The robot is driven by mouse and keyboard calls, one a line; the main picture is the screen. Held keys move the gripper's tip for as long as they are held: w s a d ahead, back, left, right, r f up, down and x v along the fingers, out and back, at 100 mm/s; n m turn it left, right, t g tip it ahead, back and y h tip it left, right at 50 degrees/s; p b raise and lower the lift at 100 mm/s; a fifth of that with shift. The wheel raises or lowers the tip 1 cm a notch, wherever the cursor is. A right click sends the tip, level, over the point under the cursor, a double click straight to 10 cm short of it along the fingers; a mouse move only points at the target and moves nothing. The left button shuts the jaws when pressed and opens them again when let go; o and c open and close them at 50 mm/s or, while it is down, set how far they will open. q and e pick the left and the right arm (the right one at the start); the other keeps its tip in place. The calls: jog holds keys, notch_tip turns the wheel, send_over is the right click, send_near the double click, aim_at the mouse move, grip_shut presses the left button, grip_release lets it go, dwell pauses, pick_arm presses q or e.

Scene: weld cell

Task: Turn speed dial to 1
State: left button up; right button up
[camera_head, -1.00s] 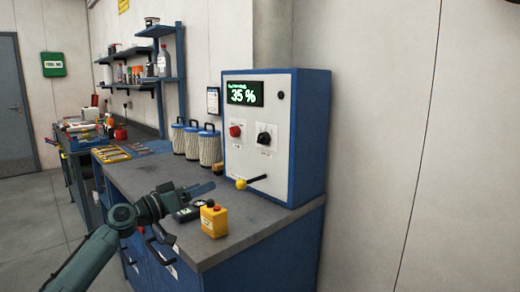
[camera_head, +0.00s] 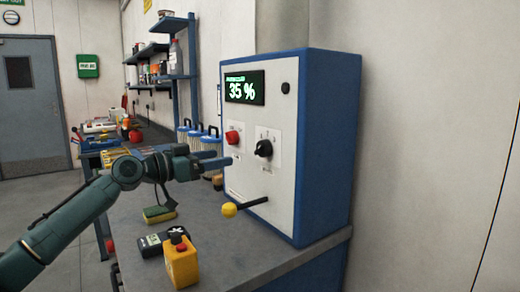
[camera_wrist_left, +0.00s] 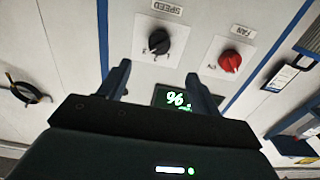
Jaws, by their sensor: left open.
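The black speed dial (camera_head: 263,149) is on the white front of the blue control box (camera_head: 330,150), right of the red fan knob (camera_head: 233,137). In the left wrist view, the dial (camera_wrist_left: 159,41) sits under an upside-down SPEED label, beyond the fingertips, with the red knob (camera_wrist_left: 230,60) to its right. I cannot read its setting. My left gripper (camera_head: 222,158) is open and empty, in front of the panel and left of the dial, apart from it. Its spread fingers also show in the left wrist view (camera_wrist_left: 160,78). My right gripper is not in view.
A green display (camera_head: 244,88) reads 35 %. A yellow-knobbed lever (camera_head: 229,209) sticks out below the dial. A yellow box with a red button (camera_head: 181,262), a dark device (camera_head: 160,243) and a sponge (camera_head: 159,214) lie on the grey bench (camera_head: 225,245).

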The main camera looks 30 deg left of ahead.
aim_at(257, 151)
pick_arm(q)
jog(key=p+x, duration=0.2)
jog(key=x, duration=0.3)
jog(key=p+x, duration=0.3)
jog(key=x, duration=0.3)
jog(key=shift+r+p, duration=0.25)
jog(key=shift+p, duration=0.05)
jog(key=shift+w+d+f, duration=0.15)
jog(key=shift+w+d, duration=0.1)
jog(key=shift+w, duration=0.3)
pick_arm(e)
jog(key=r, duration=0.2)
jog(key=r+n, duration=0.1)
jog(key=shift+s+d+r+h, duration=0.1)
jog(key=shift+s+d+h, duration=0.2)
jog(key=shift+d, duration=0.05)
pick_arm(q)
jog(key=shift+c, duration=0.3)
jog(key=c, duration=0.9)
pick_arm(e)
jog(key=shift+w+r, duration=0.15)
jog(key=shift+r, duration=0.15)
